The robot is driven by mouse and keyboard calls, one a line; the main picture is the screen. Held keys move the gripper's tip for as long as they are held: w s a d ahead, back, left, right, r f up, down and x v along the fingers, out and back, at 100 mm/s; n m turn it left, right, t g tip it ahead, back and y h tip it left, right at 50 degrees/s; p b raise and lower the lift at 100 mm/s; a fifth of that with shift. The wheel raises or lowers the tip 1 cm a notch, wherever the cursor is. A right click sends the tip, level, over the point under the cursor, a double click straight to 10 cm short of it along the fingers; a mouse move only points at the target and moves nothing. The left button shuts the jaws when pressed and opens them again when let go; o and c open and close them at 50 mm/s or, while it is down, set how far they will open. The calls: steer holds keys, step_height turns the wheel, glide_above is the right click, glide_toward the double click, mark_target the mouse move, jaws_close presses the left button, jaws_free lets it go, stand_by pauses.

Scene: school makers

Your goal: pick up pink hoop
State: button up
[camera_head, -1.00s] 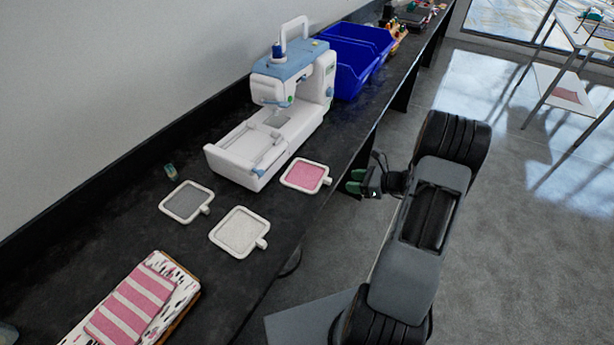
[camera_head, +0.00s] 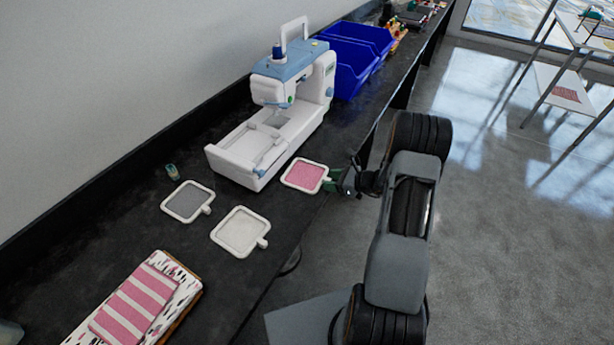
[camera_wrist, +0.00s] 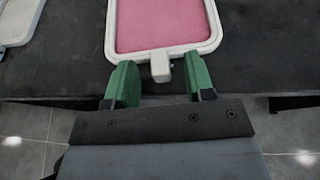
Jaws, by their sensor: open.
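The pink hoop (camera_head: 304,175) is a white square frame with pink cloth, lying flat on the black bench beside the sewing machine. In the wrist view the pink hoop (camera_wrist: 160,24) fills the top middle, its short white tab pointing at me. My gripper (camera_head: 334,180) is at the bench edge, right at the tab. In the wrist view my gripper's green fingers (camera_wrist: 157,82) are open, one on each side of the tab, with gaps visible. The tab's end lies between the fingers. Their exact height over the bench is hard to tell.
A white-blue sewing machine (camera_head: 272,124) stands just left of the pink hoop. A grey hoop (camera_head: 187,201) and a cream hoop (camera_head: 239,231) lie nearer. Striped pink cloth (camera_head: 134,303) lies at the front. Blue bins (camera_head: 352,68) stand farther back. Open floor (camera_head: 510,220) lies right.

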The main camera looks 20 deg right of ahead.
jaws_close()
stand_by(0.3)
